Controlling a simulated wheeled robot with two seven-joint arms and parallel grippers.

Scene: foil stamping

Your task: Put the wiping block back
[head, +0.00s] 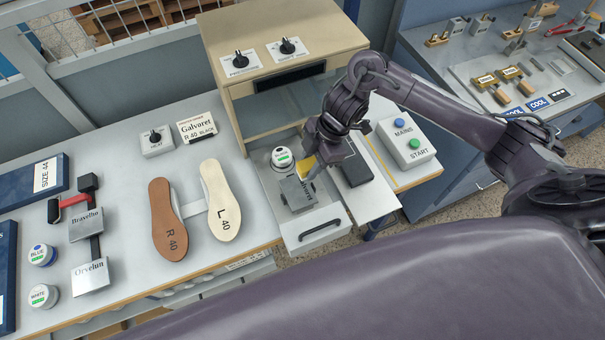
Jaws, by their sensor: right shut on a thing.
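My right gripper (316,170) reaches in from the right over the open drawer of the wooden press cabinet. It is shut on a small yellow block (304,166), which looks like the wiping block; the fingers hide part of it. The block is just above or against the far right edge of a grey lettered stamp plate (294,197) in the drawer; I cannot tell whether they touch. A dark flat pad (354,171) lies on the pale shelf to the right of the gripper. My left gripper is not in view.
A white jar (282,157) stands behind the plate. A box with MAINS and START buttons (412,146) is to the right. Insoles (167,215), lettered stamps (90,277) and jars (42,255) lie on the left bench. A tool bench (465,75) stands at far right.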

